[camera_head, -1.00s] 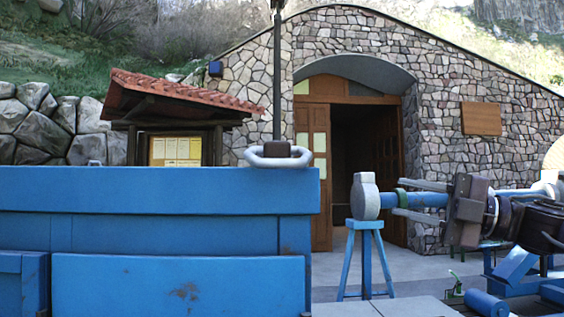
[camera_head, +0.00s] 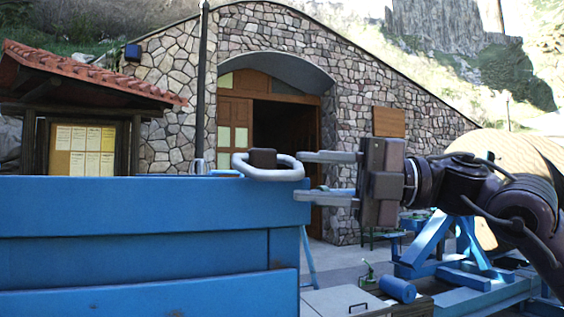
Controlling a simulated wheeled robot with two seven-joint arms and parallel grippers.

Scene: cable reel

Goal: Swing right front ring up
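A pale grey ring (camera_head: 241,168) with rounded corners lies nearly flat at the right end of the top of a blue box (camera_head: 130,220). A dark brown block (camera_head: 263,158) sits at the ring's middle. My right gripper (camera_head: 299,177) comes in from the right. Its two grey fingers are spread one above the other, with nothing seen between them. The fingertips appear right beside the ring's right end; I cannot tell whether they touch it. My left gripper is not in view.
A large beige reel (camera_head: 525,155) stands behind my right arm, with a blue frame (camera_head: 425,245) below it. A blue cylinder (camera_head: 397,290) lies low at the right. A roofed notice board (camera_head: 85,150) and a stone building (camera_head: 350,95) stand behind.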

